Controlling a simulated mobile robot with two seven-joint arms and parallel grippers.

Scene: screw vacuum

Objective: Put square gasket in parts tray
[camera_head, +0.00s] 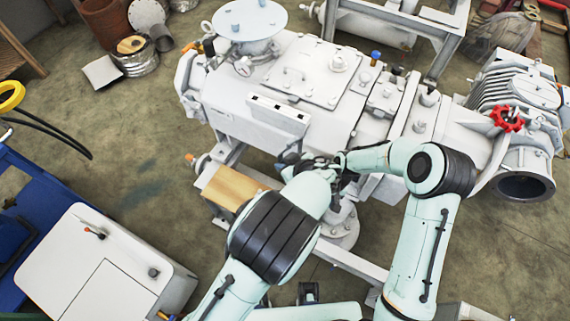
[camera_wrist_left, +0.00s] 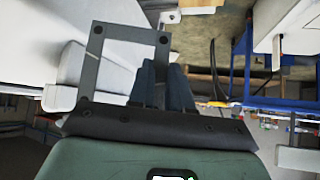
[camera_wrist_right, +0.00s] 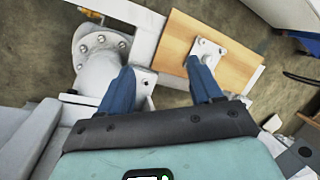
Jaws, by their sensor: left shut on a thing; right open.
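The square gasket (camera_wrist_left: 90,62) is a flat grey square frame with holes at its corners. It shows in the left wrist view, left of the fingers. My left gripper (camera_wrist_left: 163,68) is shut on its right side. In the head view my left gripper (camera_head: 296,160) is at the front side of the white vacuum pump, and I cannot make out the gasket there. My right gripper (camera_wrist_right: 160,68) is open with nothing between its fingers. A wooden board lies beyond its right finger. I cannot tell for sure which thing is the parts tray.
The white pump (camera_head: 230,95) fills the middle of the head view. The wooden board (camera_head: 232,186) lies on its frame, with a small white metal piece (camera_wrist_right: 207,50) on it. A white-topped cart (camera_head: 95,265) stands at lower left. The floor between them is clear.

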